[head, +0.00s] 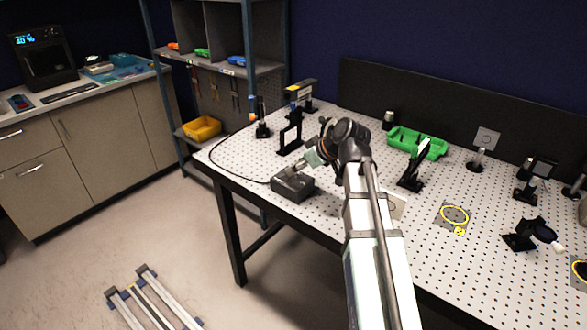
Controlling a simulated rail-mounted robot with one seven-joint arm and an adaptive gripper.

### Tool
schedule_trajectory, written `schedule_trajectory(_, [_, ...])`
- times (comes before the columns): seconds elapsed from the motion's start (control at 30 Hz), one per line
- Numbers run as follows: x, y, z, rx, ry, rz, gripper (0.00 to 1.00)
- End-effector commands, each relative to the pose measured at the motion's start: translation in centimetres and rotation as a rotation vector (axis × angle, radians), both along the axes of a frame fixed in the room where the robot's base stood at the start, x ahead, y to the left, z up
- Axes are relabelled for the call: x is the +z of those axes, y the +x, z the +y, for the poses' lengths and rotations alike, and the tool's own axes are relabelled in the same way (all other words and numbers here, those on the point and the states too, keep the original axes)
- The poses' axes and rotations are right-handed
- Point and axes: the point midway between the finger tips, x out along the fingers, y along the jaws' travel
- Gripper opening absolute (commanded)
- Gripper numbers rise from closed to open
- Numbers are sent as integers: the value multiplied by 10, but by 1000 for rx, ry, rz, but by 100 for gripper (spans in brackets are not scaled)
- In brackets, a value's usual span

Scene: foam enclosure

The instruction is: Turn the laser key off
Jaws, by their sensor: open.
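A dark grey box (293,184), which looks like the laser's control box, sits near the front left edge of the perforated optical table. A black cable runs from it along the table's left edge. My gripper (297,169) reaches down from the right to just above the top of the box, with its jaws open. The key is too small to make out, and its position cannot be told. Whether the fingers touch anything on the box is unclear.
The optical table (330,215) carries black mounts, a green bin (418,143) and a yellow ring marking (455,215). A black frame mount (290,132) stands just behind the box. Shelves with a yellow bin (202,129) stand at the back left.

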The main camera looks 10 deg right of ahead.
Motion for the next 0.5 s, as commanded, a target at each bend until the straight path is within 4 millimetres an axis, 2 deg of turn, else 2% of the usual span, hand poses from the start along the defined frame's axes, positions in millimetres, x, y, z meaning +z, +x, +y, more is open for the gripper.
schedule_trajectory(0.23, [36, -27, -23, -2, 0, -4, 58])
schedule_trajectory(0.5, [58, -45, -37, -1, -1, 0, 58])
